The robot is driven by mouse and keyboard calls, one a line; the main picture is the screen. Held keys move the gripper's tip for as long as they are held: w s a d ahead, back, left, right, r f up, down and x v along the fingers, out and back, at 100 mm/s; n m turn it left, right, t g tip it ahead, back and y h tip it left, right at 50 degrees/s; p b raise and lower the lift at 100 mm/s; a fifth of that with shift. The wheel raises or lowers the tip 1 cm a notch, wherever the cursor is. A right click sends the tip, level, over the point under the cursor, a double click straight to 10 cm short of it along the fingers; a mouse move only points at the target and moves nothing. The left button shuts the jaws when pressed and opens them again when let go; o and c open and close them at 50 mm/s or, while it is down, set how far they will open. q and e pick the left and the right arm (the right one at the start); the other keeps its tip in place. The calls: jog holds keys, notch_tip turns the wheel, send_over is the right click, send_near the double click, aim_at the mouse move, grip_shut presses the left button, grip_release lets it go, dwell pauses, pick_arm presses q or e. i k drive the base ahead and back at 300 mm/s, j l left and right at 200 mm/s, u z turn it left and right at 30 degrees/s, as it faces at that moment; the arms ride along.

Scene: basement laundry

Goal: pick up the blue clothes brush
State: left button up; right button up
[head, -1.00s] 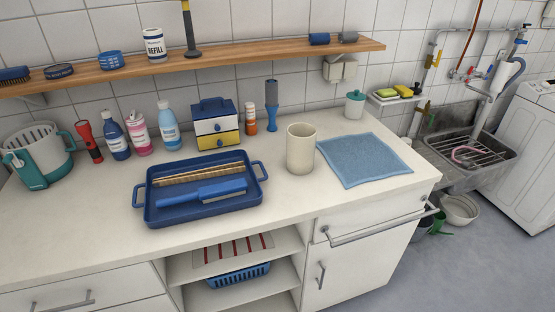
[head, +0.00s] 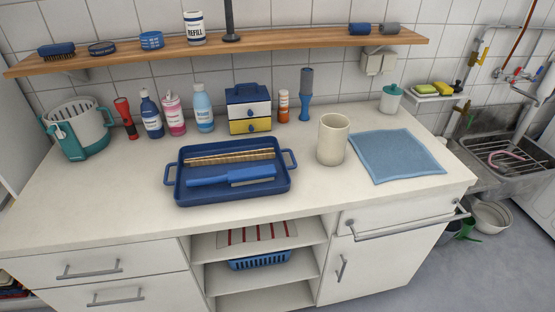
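A blue brush with dark bristles (head: 56,50) lies at the left end of the wooden shelf, bristles down. A long blue-handled tool (head: 208,181) with a grey strip along its right part lies in the blue tray (head: 222,199) on the counter. I cannot tell for sure which of the two is the clothes brush. Behind the blue-handled tool in the tray lies a long light-brown piece (head: 230,158), wooden-looking, with fine marks along it. Neither of my grippers is in view.
A cream cup (head: 333,140) and a blue cloth (head: 395,157) are right of the tray. Several bottles, a red torch (head: 125,119), a small drawer box (head: 249,108) and a teal-and-white bucket (head: 77,132) stand behind. The counter's front left (head: 90,205) is clear.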

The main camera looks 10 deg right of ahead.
aim_at(249, 176)
jog(key=i+l+u, duration=0.1)
jog(key=l+u, duration=0.65)
jog(key=i+l+u, duration=0.1)
jog(key=l+u, duration=0.3)
jog(key=j, duration=0.1)
